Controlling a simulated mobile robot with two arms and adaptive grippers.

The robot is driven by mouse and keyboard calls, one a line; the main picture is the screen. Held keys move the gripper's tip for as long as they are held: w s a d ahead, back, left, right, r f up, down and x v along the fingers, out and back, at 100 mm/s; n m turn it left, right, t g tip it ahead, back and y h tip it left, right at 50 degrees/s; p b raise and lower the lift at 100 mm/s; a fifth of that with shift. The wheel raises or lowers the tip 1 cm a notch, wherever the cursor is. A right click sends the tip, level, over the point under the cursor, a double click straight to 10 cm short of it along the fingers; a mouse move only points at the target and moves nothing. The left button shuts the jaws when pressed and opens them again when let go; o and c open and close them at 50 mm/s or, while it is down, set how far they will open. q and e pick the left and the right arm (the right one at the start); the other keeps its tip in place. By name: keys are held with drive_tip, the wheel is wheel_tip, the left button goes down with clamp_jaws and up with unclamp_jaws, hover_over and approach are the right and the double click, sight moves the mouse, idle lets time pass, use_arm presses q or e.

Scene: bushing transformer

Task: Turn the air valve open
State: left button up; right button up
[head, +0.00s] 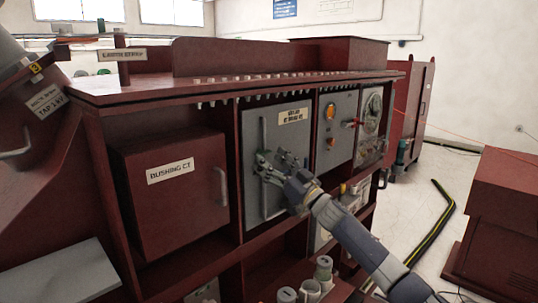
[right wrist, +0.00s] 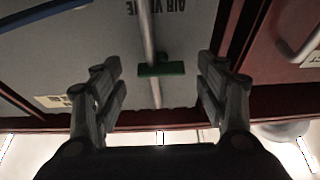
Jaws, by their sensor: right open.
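A grey panel door (head: 285,134) in the red cabinet carries a tall vertical silver bar (head: 264,139). In the right wrist view, an upside-down "AIR VALVE" label (right wrist: 157,9) is on the grey panel, next to the silver bar (right wrist: 148,35), which has a green piece (right wrist: 161,69) across it. My right gripper (head: 272,163) is in front of this panel. It is open, and in the wrist view its fingers (right wrist: 158,75) are on either side of the bar and green piece, apart from both. My left gripper is not in view.
A red "BUSHING CT" box (head: 175,190) is left of the panel. Panels with gauges and lamps (head: 336,130) are to the right. The cabinet's top (head: 140,90) overhangs the front. A red cabinet (head: 500,220) stands at far right, with a black-yellow floor strip (head: 437,230) beside it.

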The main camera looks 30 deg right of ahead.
drive_tip(key=shift+w+a+r, duration=0.2)
drive_tip(key=shift+w+r, duration=0.05)
drive_tip(key=shift+w, duration=0.35)
drive_tip(key=shift+c, duration=0.3)
drive_tip(key=c, duration=1)
